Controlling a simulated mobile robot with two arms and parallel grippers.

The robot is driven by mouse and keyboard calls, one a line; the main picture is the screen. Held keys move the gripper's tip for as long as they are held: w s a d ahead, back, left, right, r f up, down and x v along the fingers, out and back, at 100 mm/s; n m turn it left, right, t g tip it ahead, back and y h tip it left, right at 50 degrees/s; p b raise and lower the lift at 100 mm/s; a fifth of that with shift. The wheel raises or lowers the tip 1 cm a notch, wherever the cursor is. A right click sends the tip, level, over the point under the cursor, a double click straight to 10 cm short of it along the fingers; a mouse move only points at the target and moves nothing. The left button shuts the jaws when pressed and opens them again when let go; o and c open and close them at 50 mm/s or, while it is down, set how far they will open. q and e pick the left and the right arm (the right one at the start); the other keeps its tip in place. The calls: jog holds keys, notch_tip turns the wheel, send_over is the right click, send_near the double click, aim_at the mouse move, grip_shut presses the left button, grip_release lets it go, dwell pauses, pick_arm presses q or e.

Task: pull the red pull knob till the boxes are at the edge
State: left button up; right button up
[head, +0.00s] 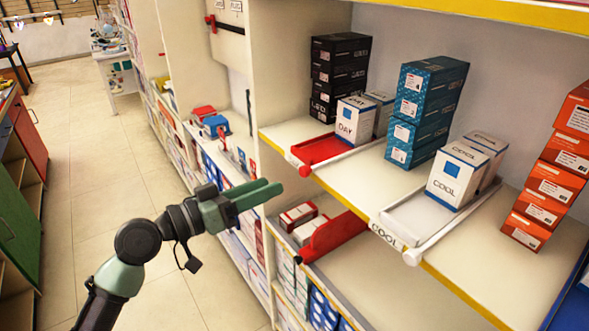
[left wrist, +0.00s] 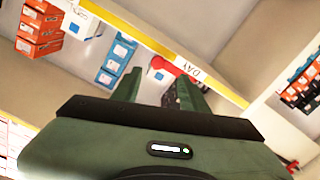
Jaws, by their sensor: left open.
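The red pull knob (head: 305,171) sits at the front of a red tray (head: 322,149) on the upper shelf. White boxes marked DAY (head: 350,122) stand behind the tray's bare red front part, back from the shelf edge. My left gripper (head: 268,193) is open and empty, in front of the shelf, a little left of and below the knob and apart from it. In the left wrist view, the open fingers (left wrist: 160,90) point toward the red tray (left wrist: 164,64) and the DAY label (left wrist: 195,72). The knob itself is hard to make out there. My right gripper is not in view.
A white tray (head: 405,222) with COOL boxes (head: 460,172) and a white knob (head: 411,258) stands to the right. Black, teal and orange box stacks stand on the same shelf. A red divider (head: 332,236) is on the shelf below. The aisle floor (head: 100,180) at left is clear.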

aim_at(301, 172)
pick_arm(q)
jog(key=p+x, duration=0.1)
jog(key=x, duration=0.1)
jog(key=p+x, duration=0.1)
jog(key=x, duration=0.4)
jog(key=shift+r+p, duration=0.3)
jog(key=shift+p, duration=0.1)
jog(key=shift+w+d+f, duration=0.15)
jog(key=shift+w+d, duration=0.05)
jog(key=shift+d, duration=0.1)
grip_shut()
dwell(0.7)
